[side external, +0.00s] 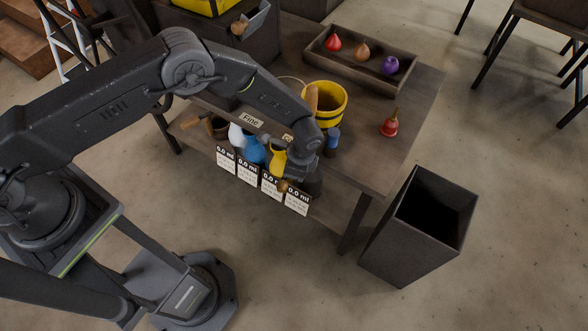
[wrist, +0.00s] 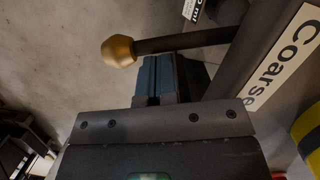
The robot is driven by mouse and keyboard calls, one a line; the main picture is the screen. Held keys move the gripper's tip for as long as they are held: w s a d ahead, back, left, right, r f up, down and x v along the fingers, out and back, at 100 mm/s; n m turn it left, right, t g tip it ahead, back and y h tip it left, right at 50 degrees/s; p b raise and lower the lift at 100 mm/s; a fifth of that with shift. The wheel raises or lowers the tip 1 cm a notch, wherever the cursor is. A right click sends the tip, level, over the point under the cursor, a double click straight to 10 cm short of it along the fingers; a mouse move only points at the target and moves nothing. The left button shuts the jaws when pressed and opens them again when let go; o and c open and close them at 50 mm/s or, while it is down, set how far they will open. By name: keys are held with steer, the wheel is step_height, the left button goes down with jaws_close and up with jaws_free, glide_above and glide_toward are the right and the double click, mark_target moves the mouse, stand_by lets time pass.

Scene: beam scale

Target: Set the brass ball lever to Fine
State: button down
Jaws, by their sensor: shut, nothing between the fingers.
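The brass ball lever shows in the wrist view as a faceted brass knob (wrist: 118,50) on a dark rod (wrist: 185,40) running right toward the table edge. In the side external view the knob (side external: 283,185) is small beside my gripper. My gripper (wrist: 160,72) is shut and empty, with its fingertips close to the rod, just below it in the wrist view; I cannot tell whether they touch it. The Fine label (side external: 251,120) lies on the table edge. The Coarse label (wrist: 283,57) shows in the wrist view, near the rod's right end.
Several 0.0 ml cards (side external: 248,172) hang along the table front. A yellow-black bucket (side external: 328,104), a red bell (side external: 389,126) and a tray (side external: 400,83) of coloured weights are on the table (side external: 365,160). A dark bin (side external: 412,245) stands on the floor at right.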

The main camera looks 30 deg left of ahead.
steer(key=s+a+m+t, duration=0.1)
steer(key=a+m, duration=0.6)
steer(key=a, duration=1.3)
steer(key=shift+a, duration=0.15)
steer(key=shift+s, duration=0.1)
steer(key=s+d+r, duration=0.1)
steer(key=d+r, duration=0.5)
steer(key=r, duration=0.5)
steer(key=shift+s+r+t, duration=0.25)
steer(key=shift+s+t, duration=0.05)
steer(key=shift+s, duration=0.1)
